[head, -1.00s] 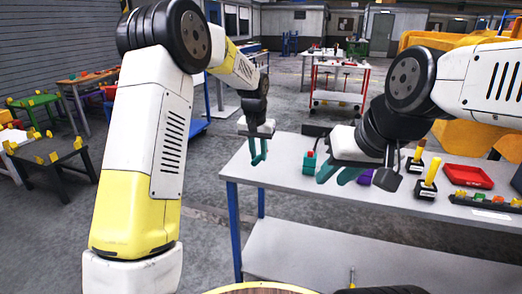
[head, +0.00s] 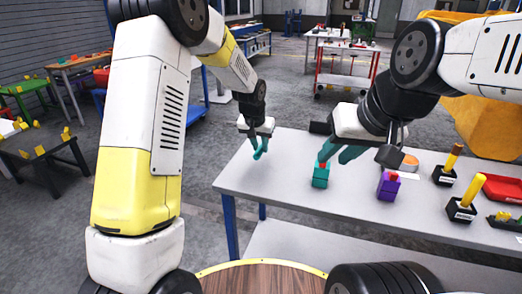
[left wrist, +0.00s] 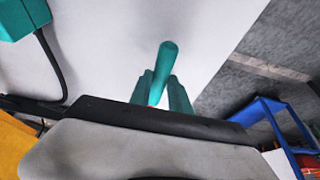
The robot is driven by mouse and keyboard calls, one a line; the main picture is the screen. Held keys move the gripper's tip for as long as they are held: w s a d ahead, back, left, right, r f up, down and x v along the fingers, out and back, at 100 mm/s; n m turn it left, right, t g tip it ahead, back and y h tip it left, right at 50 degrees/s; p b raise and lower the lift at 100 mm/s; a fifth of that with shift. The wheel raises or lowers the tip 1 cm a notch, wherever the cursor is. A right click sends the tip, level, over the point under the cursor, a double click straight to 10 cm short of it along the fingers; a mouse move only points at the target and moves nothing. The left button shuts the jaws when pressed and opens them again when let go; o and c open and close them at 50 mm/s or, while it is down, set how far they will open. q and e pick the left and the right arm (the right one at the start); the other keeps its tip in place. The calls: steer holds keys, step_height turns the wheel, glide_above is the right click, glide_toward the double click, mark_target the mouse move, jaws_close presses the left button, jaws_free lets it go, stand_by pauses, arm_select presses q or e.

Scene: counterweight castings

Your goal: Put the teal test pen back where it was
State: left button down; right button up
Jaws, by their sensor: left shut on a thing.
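My left gripper (head: 261,152) is over the left end of the grey table. In the left wrist view it is shut on the teal test pen (left wrist: 168,62), whose rounded end sticks out beyond the two teal fingers. A teal box (head: 320,176) with a red top stands on the table to the right; a teal box with a black cable (left wrist: 55,75) also shows at the upper left of the left wrist view (left wrist: 20,18). My right gripper (head: 341,152) is close behind the teal box in the picture, its fingers apart; I cannot tell whether they touch it.
A purple box (head: 388,187) with a red top stands right of the teal one. Black holders with yellow handles (head: 462,205) and a red tray (head: 503,188) are further right. The table's (head: 270,185) left part is clear. A round wooden top (head: 262,280) is in front.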

mark_target(260, 166)
arm_select(q)
steer(key=shift+f, duration=2.55)
steer(key=shift+f, duration=0.1)
steer(key=c, duration=1.2)
jaws_free()
